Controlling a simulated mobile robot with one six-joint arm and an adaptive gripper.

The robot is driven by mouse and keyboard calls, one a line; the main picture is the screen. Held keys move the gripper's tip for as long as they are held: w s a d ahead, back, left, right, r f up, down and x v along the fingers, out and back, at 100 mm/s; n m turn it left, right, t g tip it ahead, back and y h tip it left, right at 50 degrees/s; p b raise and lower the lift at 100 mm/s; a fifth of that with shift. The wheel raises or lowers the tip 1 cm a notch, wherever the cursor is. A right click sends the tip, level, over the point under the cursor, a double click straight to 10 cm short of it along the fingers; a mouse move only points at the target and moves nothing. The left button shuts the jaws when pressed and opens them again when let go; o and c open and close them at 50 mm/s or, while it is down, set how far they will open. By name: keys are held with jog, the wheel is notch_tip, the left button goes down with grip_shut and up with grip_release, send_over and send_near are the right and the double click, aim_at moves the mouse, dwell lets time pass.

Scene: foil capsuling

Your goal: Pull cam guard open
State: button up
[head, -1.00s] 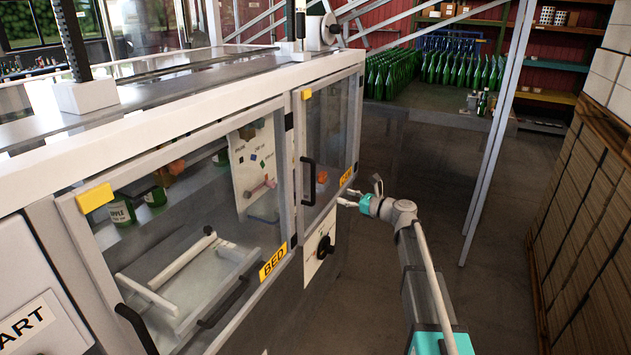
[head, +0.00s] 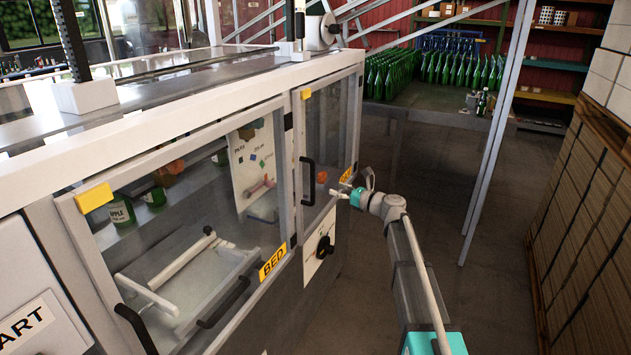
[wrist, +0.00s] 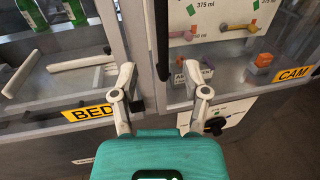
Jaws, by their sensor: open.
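The cam guard (head: 336,120) is the clear framed door at the right end of the machine, and it looks shut. Its black upright bar handle (head: 308,182) is on its left side. A yellow CAM label (wrist: 294,74) marks it in the wrist view. My gripper (head: 334,191) is open and empty, a little right of the handle in the head view. In the wrist view the handle (wrist: 162,38) shows between the spread fingertips (wrist: 161,68), its lower end about level with them. I see no contact.
The bed guard (head: 190,235) with its BED label (head: 272,261) and own handle adjoins on the left. A black rotary knob (head: 324,247) sits on a panel below the cam guard. Open floor lies to the right, up to stacked cardboard (head: 580,210).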

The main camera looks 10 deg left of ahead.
aim_at(314, 180)
jog(key=x, duration=1)
jog(key=shift+w+a, duration=0.25)
grip_shut()
